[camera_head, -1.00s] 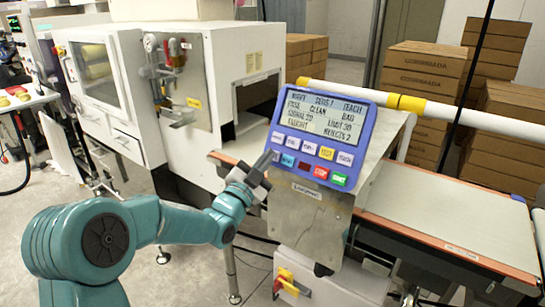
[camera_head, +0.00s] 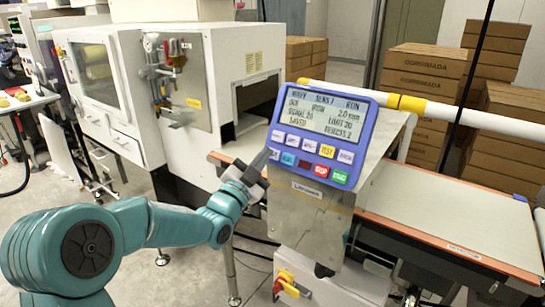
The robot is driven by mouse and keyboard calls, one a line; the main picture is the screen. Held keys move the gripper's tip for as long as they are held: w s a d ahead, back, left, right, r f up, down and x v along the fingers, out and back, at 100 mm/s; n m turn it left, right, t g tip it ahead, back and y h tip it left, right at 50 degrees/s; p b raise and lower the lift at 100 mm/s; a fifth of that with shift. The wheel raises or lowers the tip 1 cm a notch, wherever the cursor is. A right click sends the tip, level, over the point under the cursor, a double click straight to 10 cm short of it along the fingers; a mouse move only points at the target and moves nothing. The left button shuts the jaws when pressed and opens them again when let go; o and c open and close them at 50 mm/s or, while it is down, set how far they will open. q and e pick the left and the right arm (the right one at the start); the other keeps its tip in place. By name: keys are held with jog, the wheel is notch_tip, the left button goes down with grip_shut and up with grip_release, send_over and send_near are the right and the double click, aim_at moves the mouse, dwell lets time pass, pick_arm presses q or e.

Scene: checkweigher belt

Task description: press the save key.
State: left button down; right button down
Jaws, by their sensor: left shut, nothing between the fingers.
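The blue control panel (camera_head: 371,161) leans back on a metal stand, with a lit screen (camera_head: 327,115) above two rows of keys. The screen's lower left line appears to read SAVED. The small key labels are mostly too blurred to read, so I cannot tell for sure which is the save key. A pale key (camera_head: 274,154) sits at the lower left, with a blue key (camera_head: 288,159) to its right. My left gripper (camera_head: 264,160) is shut and empty, its tips at the panel's lower left corner beside the pale key. I cannot tell whether they touch. My right gripper is out of view.
A belt conveyor (camera_head: 450,218) runs to the right of the panel. A white machine (camera_head: 230,70) stands behind on the left. A yellow-and-white bar (camera_head: 460,112) crosses behind the panel. Cardboard boxes (camera_head: 425,85) are stacked at the back.

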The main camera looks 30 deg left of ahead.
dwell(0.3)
pick_arm(q)
jog(key=s, duration=0.1)
jog(key=s+r+b, duration=0.1)
jog(key=s, duration=0.1)
jog(key=s+r, duration=0.1)
jog(key=shift+s+a+r, duration=0.15)
jog(key=shift+s, duration=0.1)
jog(key=shift+b, duration=0.3)
jog(key=s+r+b, duration=0.1)
jog(key=s+r, duration=0.1)
jog(key=s, duration=0.3)
jog(key=shift+s+a+r+b, duration=0.2)
jog(key=shift+r+b, duration=0.15)
jog(key=shift+r, duration=0.05)
dwell(0.4)
